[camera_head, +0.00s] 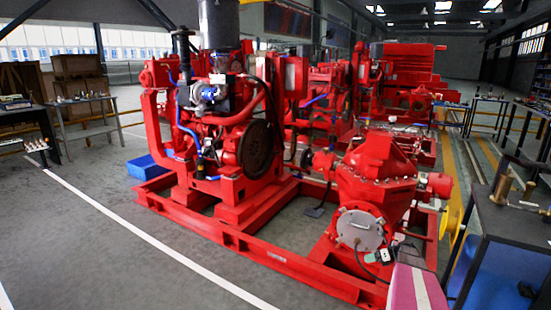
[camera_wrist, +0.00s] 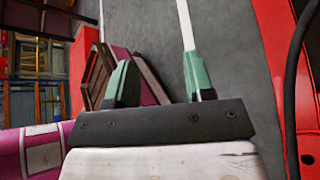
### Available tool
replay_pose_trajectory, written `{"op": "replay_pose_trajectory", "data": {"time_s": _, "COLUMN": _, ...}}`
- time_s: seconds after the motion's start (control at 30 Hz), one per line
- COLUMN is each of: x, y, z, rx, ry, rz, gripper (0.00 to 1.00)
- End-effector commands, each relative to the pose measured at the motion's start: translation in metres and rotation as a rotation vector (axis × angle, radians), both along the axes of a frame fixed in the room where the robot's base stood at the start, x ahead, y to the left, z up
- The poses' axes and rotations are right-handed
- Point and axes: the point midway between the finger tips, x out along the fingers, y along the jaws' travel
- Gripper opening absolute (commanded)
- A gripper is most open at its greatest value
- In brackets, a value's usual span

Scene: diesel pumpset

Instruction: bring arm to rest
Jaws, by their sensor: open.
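My gripper (camera_wrist: 158,82) shows in the wrist view, with two green fingers standing well apart on a dark crossbar. No object is held between the fingers. Behind them I see grey floor, a white floor line (camera_wrist: 185,25) and a brown and maroon shape that I cannot identify. A red part with a black cable runs along the right edge of the wrist view.
A dark table (camera_head: 508,222) with brass fittings stands at the right, near the pumpset. A blue bin (camera_head: 150,168) sits on the floor left of the frame. Benches and wooden cabinets (camera_head: 80,80) stand at the far left. The floor at front left is clear.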

Motion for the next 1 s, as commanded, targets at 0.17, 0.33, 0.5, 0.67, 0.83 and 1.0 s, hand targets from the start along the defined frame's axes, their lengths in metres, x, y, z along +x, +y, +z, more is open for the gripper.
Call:
{"op": "replay_pose_trajectory", "data": {"time_s": 0.17, "x": -0.029, "y": 0.068, "z": 0.021, "rx": -0.203, "ry": -0.187, "rz": 0.240, "gripper": 0.49}}
{"op": "replay_pose_trajectory", "data": {"time_s": 0.33, "x": -0.057, "y": 0.117, "z": 0.037, "rx": -0.373, "ry": -0.370, "rz": 0.498, "gripper": 0.49}}
{"op": "replay_pose_trajectory", "data": {"time_s": 0.5, "x": -0.087, "y": 0.159, "z": 0.054, "rx": -0.516, "ry": -0.554, "rz": 0.783, "gripper": 0.49}}
{"op": "replay_pose_trajectory", "data": {"time_s": 0.67, "x": -0.117, "y": 0.192, "z": 0.072, "rx": -0.628, "ry": -0.726, "rz": 1.076, "gripper": 0.49}}
{"op": "replay_pose_trajectory", "data": {"time_s": 0.83, "x": -0.150, "y": 0.220, "z": 0.092, "rx": -0.712, "ry": -0.899, "rz": 1.408, "gripper": 0.49}}
{"op": "replay_pose_trajectory", "data": {"time_s": 1.0, "x": -0.181, "y": 0.242, "z": 0.115, "rx": -0.761, "ry": -1.058, "rz": 1.754, "gripper": 0.49}}
